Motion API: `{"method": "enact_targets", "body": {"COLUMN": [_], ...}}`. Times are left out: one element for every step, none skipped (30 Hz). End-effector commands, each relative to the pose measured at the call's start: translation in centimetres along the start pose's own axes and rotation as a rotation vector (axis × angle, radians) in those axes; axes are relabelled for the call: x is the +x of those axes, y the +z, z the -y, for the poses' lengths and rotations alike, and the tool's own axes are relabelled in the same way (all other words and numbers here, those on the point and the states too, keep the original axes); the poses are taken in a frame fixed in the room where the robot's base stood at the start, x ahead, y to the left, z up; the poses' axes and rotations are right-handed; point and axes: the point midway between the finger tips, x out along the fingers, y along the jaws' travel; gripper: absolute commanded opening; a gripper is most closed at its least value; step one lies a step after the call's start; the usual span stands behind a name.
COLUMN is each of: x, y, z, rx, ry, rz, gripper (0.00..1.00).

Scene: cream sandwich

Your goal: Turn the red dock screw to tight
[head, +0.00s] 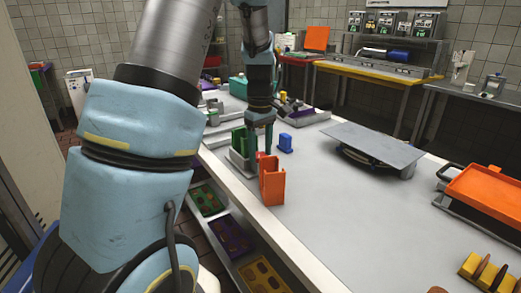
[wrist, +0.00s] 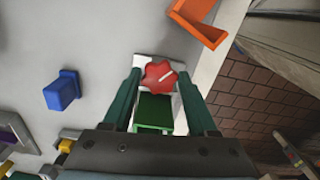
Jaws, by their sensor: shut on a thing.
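The red dock screw (wrist: 160,75) is a lobed knob with a white mark line, on a small pale dock plate (wrist: 147,62). The mark line points to the right and slightly up in the wrist view. My gripper (wrist: 158,73) has one dark green finger on each side of the knob and is shut on it. In the head view my gripper (head: 261,143) points down at the dock, and only a bit of the red screw (head: 261,155) shows between the fingers. A green block (wrist: 154,112) sits in the dock beside the screw; it also shows in the head view (head: 239,139).
An orange holder (head: 272,184) stands close by at the table's edge. A blue piece (head: 285,142) stands on the other side. A grey plate (head: 377,143) lies raised farther right. An orange tray (head: 486,190) is at the right. The table's middle is clear.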

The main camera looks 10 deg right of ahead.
Motion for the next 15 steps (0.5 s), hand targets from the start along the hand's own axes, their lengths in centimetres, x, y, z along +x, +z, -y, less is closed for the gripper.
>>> {"method": "enact_targets", "body": {"x": [-0.01,-0.02,-0.02,-0.02,-0.02,-0.02,-0.02,-0.02,-0.02,-0.02,-0.03,-0.03,-0.03,-0.03,-0.03], "y": [0.0,0.0,0.0,0.0,0.0,0.0,0.0,0.0,0.0,0.0,0.0,0.0,0.0,0.0,0.0], "z": [0.0,0.0,0.0,0.0,0.0,0.0,0.0,0.0,0.0,0.0,0.0,0.0,0.0,0.0,0.0], "rx": [0.0,0.0,0.0,0.0,0.0,0.0,0.0,0.0,0.0,0.0,0.0,0.0,0.0,0.0,0.001], "ry": [0.0,0.0,0.0,0.0,0.0,0.0,0.0,0.0,0.0,0.0,0.0,0.0,0.0,0.0,0.0], "rz": [0.0,0.0,0.0,0.0,0.0,0.0,0.0,0.0,0.0,0.0,0.0,0.0,0.0,0.0,0.0], "gripper": [0.48,0.45,0.4,0.37,0.33,0.29,0.26,0.22,0.18,0.14,0.11,0.06,0.03,0.03,0.03]}}
